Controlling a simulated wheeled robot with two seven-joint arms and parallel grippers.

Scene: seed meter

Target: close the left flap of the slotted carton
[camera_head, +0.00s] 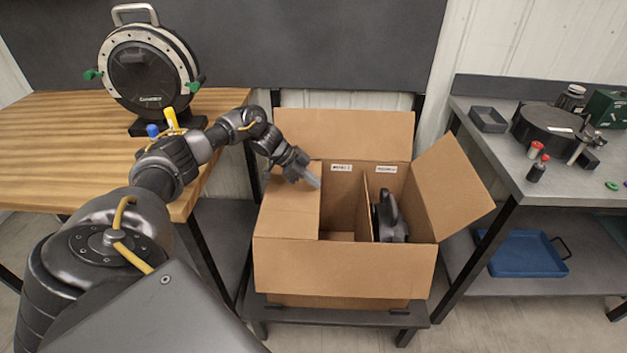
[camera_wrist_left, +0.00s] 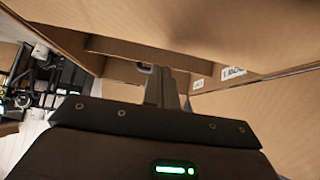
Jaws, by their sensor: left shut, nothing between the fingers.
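The slotted carton (camera_head: 340,268) stands open on a low dark stand. Its left flap (camera_head: 288,212) leans inward over the left part of the opening in the head view; whether it lies fully flat I cannot tell. My left gripper (camera_head: 314,181) is shut and empty at the upper inner edge of this flap; contact is unclear. In the left wrist view, the shut fingers (camera_wrist_left: 160,88) point into brown cardboard walls close by. The right flap (camera_head: 453,187) slants outward, and the back flap (camera_head: 345,133) stands up behind the opening. My right gripper is out of view.
A divider (camera_head: 371,190) splits the carton, with a black device (camera_head: 389,217) in the right compartment. A wooden table (camera_head: 50,130) holding a round meter (camera_head: 147,70) is at left. A grey bench (camera_head: 500,140) with parts stands at right, above a blue tray (camera_head: 520,254).

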